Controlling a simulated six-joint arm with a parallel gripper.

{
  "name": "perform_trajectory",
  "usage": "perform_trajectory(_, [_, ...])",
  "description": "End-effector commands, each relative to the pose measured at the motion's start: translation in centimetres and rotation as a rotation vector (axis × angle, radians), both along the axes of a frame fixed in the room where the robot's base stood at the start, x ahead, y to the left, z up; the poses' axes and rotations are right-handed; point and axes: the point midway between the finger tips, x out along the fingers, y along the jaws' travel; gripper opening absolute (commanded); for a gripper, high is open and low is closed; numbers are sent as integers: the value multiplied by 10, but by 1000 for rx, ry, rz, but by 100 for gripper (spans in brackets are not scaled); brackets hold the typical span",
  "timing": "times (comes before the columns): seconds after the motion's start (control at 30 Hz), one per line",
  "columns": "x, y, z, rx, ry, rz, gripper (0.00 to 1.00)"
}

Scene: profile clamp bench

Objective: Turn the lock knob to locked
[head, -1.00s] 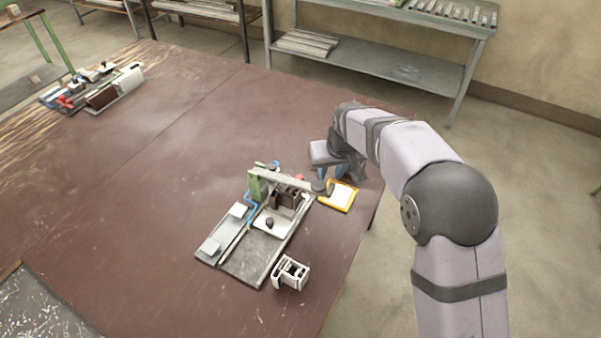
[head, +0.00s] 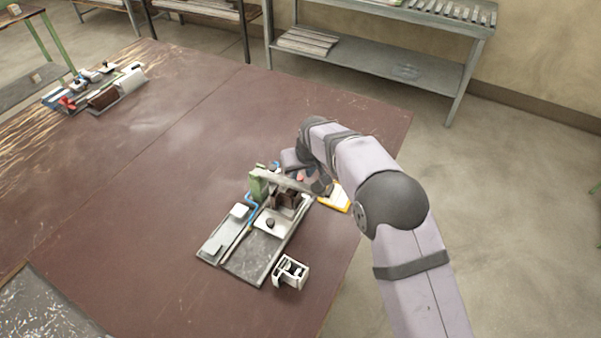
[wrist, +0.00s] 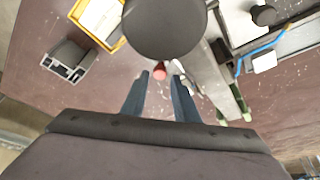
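The clamp fixture (head: 258,255) stands on the brown bench, with a green post (head: 258,186) and a grey bar ending in a dark round knob (head: 320,187). That dark knob (wrist: 163,28) looms large in the wrist view. A small red knob-like piece (wrist: 160,71) shows beyond it, between my fingertips in the picture; I cannot tell if it is the lock knob or which way it is set. My gripper (wrist: 161,80) is open, with its two fingers apart and no clear contact. In the head view my wrist hides most of the fingers.
A yellow-framed tray (head: 336,197) lies beside the fixture, under my arm. A pale profile piece (head: 290,272) lies at the fixture's front right. Another fixture group (head: 97,90) stands far left. The middle of the bench (head: 190,150) is clear.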

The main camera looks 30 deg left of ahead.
Motion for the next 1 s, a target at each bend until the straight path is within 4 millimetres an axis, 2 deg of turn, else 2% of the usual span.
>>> perform_trajectory(0.3, [7,7,-22,0,0,0,27])
perform_trajectory(0.67, [8,8,-26,1,-1,0,27])
perform_trajectory(0.7, [8,8,-26,1,-1,0,25])
perform_trajectory(0.8, [8,8,-26,1,-1,0,1])
perform_trajectory(1.0, [8,8,-26,1,-1,-2,0])
